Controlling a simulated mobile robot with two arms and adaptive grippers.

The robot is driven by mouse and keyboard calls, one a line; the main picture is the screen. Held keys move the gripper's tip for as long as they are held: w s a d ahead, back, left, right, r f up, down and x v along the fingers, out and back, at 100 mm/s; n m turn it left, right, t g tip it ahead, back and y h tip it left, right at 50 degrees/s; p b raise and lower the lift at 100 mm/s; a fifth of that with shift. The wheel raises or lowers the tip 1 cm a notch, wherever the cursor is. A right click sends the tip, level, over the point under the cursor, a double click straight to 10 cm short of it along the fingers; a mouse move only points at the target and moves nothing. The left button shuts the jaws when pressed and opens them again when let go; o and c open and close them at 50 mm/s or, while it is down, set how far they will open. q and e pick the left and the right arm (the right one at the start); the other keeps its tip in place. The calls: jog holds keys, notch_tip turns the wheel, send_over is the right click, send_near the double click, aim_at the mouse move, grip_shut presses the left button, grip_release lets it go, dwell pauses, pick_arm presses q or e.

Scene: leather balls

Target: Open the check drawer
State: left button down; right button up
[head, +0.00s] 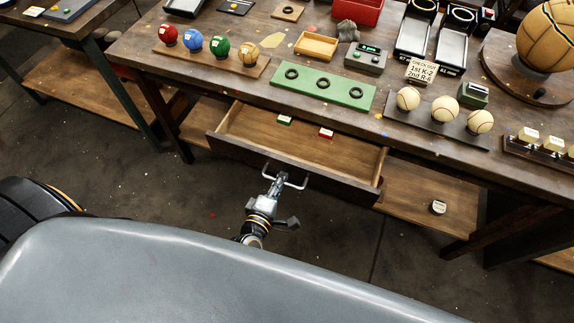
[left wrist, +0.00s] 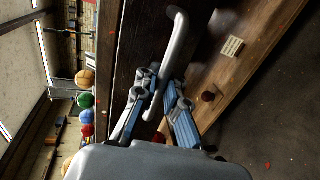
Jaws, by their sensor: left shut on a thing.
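The check drawer (head: 235,149) is a wooden drawer under the workbench. My left gripper (head: 273,178) is shut on the handle, in front of the drawer. Its two fingers (left wrist: 162,100) lie on either side of the bar in the left wrist view. My right gripper is in neither view.
The workbench top (head: 215,85) holds several coloured balls, a green mat (head: 350,95) with black rings, and a row of pale balls on a dark board (head: 432,127). Bare floor (head: 345,240) lies before the drawer.

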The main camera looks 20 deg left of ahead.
pick_arm(q)
jog(key=f+v, duration=0.2)
jog(key=v, duration=1.1)
jog(key=shift+s+f, duration=0.25)
jog(key=shift+s, duration=0.2)
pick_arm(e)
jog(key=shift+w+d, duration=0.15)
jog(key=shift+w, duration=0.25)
pick_arm(q)
jog(key=c, duration=1.4)
grip_release()
jog(key=shift+s, duration=0.1)
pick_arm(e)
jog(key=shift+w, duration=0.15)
pick_arm(q)
jog(key=v, duration=1.1)
jog(key=shift+s, duration=0.4)
